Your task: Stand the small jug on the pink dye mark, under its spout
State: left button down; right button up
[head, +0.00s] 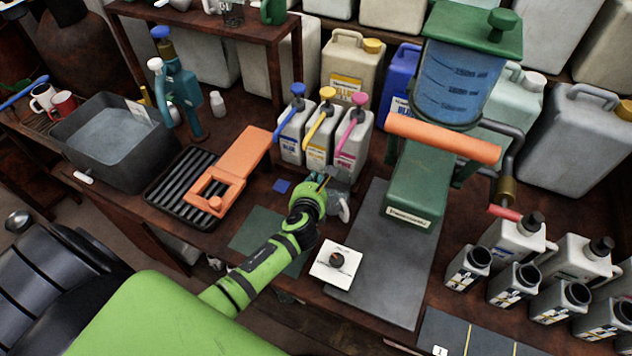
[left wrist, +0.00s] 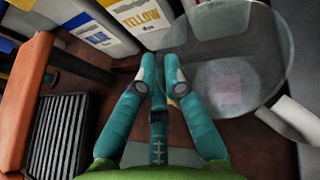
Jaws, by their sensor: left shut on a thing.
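My left gripper (head: 328,182) is shut on the edge of the small clear jug, which shows best in the left wrist view (left wrist: 238,65). The fingertips (left wrist: 160,80) meet at the jug's left side there. The pink dye mark (left wrist: 227,90) shows faintly through the jug, so the jug lies over it in that view. I cannot tell whether its base touches the table. In the head view the jug (head: 343,173) is small and partly hidden by the gripper, in front of the pink-spouted dye can (head: 351,150). My right gripper is not in view.
The yellow-spouted (head: 319,146) and blue-spouted cans (head: 291,140) stand left of the pink one. A blue mark (head: 282,186) lies on the table.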

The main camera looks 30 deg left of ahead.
pick_arm(q)
jog(key=shift+w+d+f, duration=0.2)
jog(key=shift+d+f, duration=0.1)
jog(key=shift+f, duration=0.35)
jog(key=shift+a, duration=0.1)
jog(key=shift+f, duration=0.1)
jog(key=c, duration=1.3)
grip_release()
jog(key=shift+s, duration=0.15)
jog(key=v, duration=1.2)
